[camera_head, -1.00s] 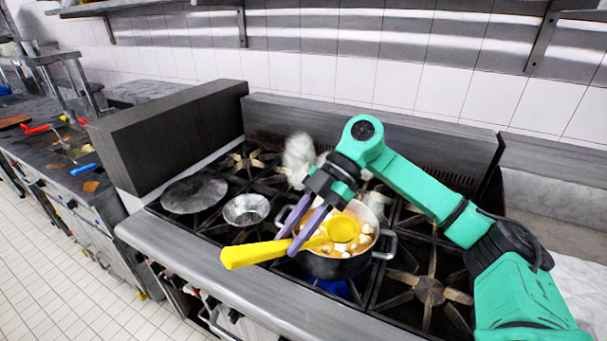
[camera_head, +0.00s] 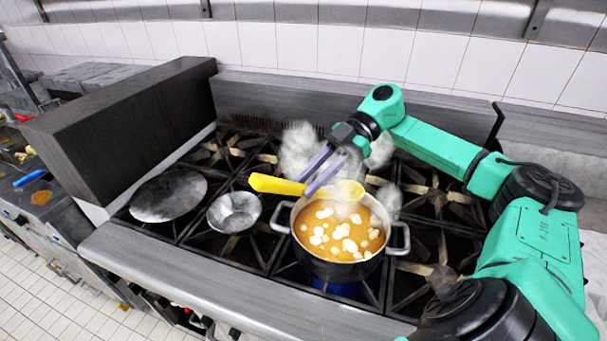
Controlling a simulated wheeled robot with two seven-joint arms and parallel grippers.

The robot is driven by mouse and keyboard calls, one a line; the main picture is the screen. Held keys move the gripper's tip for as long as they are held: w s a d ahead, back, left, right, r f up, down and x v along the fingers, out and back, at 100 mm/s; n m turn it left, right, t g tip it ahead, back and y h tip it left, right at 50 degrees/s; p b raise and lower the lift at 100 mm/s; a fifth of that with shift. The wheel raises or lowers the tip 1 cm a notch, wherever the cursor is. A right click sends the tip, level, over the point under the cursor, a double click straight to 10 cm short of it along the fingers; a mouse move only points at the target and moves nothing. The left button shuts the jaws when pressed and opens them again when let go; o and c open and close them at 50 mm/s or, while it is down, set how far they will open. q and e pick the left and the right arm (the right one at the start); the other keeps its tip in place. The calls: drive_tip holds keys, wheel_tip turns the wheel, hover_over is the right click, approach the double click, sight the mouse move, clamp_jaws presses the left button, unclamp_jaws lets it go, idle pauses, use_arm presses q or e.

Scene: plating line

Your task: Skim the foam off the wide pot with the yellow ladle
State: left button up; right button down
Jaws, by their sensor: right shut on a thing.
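The wide pot (camera_head: 337,266) stands on the stove with orange-brown liquid in it. Several whitish foam clumps (camera_head: 340,237) float on the liquid. My right gripper (camera_head: 310,187) is shut on the handle of the yellow ladle (camera_head: 275,184). The ladle's bowl shows over the far part of the pot's opening, and its handle points left. I cannot tell whether the bowl touches the liquid. My left gripper is not in view.
A small metal bowl (camera_head: 234,212) sits on the stove left of the pot. A round flat metal piece (camera_head: 168,196) lies farther left. Whitish steam (camera_head: 299,150) rises behind the pot. A dark block-like partition (camera_head: 130,128) stands at the stove's left side. Burner grates to the pot's right are clear.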

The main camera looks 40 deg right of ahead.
wheel_tip(320, 180, down, 3)
drive_tip(key=shift+w+r+b, duration=0.15)
drive_tip(key=shift+r+b, duration=0.05)
drive_tip(key=shift+b, duration=0.75)
use_arm(q)
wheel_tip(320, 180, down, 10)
drive_tip(key=b, duration=0.6)
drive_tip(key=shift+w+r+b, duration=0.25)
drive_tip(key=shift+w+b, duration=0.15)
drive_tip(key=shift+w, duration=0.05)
use_arm(e)
wheel_tip(320, 180, down, 9)
drive_tip(key=shift+w+f, duration=0.2)
drive_tip(key=shift+w, duration=0.1)
